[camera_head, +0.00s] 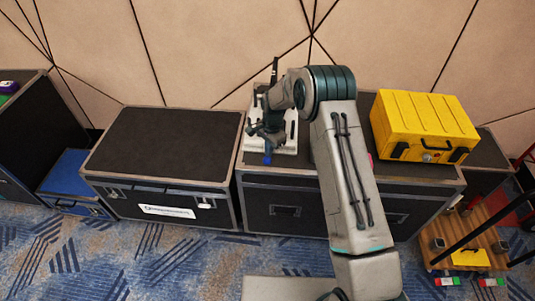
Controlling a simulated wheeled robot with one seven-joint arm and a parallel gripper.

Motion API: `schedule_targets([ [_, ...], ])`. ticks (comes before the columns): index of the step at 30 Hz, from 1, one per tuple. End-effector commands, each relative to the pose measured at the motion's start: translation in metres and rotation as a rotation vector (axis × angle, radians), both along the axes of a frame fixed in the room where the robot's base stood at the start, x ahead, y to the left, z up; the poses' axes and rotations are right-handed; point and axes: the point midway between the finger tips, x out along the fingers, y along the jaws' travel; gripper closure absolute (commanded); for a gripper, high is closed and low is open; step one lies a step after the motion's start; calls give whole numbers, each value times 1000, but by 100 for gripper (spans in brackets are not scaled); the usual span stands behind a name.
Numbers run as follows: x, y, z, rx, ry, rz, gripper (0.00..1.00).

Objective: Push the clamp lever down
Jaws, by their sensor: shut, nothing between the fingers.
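A clamp on a pale base plate (291,130) sits on the dark case in the middle, mostly hidden behind my arm's end. A thin dark upright piece (274,70) rises above my wrist; it looks like the clamp lever, but I cannot tell for sure. A small blue tip (268,158) shows at the plate's front edge; I cannot tell what it belongs to. My gripper (264,133) is over the plate, shut and empty. Whether it touches the clamp is hidden.
A yellow case (424,126) stands right of my arm on the same dark case (285,174). Another dark case (165,140) with a bare top is at the left. A wooden crate (470,236) stands on the floor at the right. The panelled wall (200,50) is close behind.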

Motion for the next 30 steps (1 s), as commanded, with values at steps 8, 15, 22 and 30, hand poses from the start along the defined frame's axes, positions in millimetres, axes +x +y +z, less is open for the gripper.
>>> schedule_targets([
  [8, 5, -4, 3, 1, -2, -1, 100],
  [15, 22, -22, 11, 1, -2, -1, 100],
  [22, 21, -21, 12, 1, -1, 1, 100],
  [30, 24, -23, 39, 1, -5, 0, 100],
])
